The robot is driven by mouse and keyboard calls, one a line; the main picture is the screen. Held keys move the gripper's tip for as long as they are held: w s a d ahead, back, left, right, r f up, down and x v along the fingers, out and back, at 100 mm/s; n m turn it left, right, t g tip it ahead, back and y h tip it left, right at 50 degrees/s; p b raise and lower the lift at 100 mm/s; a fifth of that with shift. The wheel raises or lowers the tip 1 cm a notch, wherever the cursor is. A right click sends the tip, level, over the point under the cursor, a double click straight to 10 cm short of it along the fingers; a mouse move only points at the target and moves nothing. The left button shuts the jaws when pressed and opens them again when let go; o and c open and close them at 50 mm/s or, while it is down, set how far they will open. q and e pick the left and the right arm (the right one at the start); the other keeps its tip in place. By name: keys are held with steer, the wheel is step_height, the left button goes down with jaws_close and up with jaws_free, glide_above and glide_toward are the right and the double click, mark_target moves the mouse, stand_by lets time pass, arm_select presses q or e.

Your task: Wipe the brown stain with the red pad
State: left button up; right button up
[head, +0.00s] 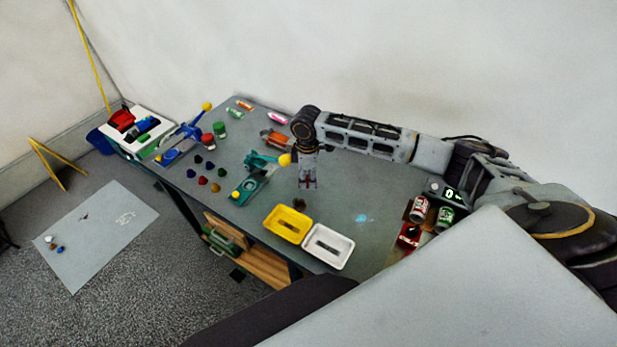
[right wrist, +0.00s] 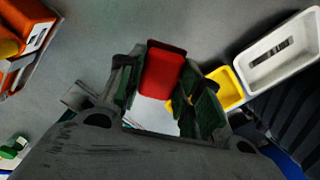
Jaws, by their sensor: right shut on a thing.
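My right gripper (head: 308,184) points down over the table, shut on the red pad. In the right wrist view the red pad (right wrist: 163,72) shows between the gripper's dark fingers (right wrist: 165,100), with a whitish area behind it. The brown stain (head: 299,203) is a small dark patch on the grey table, just below the gripper in the head view. I cannot tell whether the pad touches the table. The stain cannot be made out in the right wrist view. My left gripper is not in view.
A yellow tray (head: 287,224) and a white tray (head: 328,246) stand near the front edge. A light-blue stain (head: 364,218) lies to the right. Cans (head: 419,209) stand by a scale (head: 447,192). A green tool (head: 256,178) and an orange object (head: 277,138) lie to the left.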

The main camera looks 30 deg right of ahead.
mark_target(304, 197)
steer(key=n, duration=0.6)
steer(key=shift+w+a, duration=0.35)
steer(key=shift+w, duration=0.05)
steer(key=shift+w+a+n, duration=0.15)
steer(key=shift+n, duration=2.45)
steer(key=shift+f, duration=0.25)
steer(key=shift+f+b, duration=0.35)
steer(key=shift+f, duration=0.6)
steer(key=shift+f+b, duration=1.85)
steer(key=shift+b, duration=0.5)
steer(key=shift+f, duration=1)
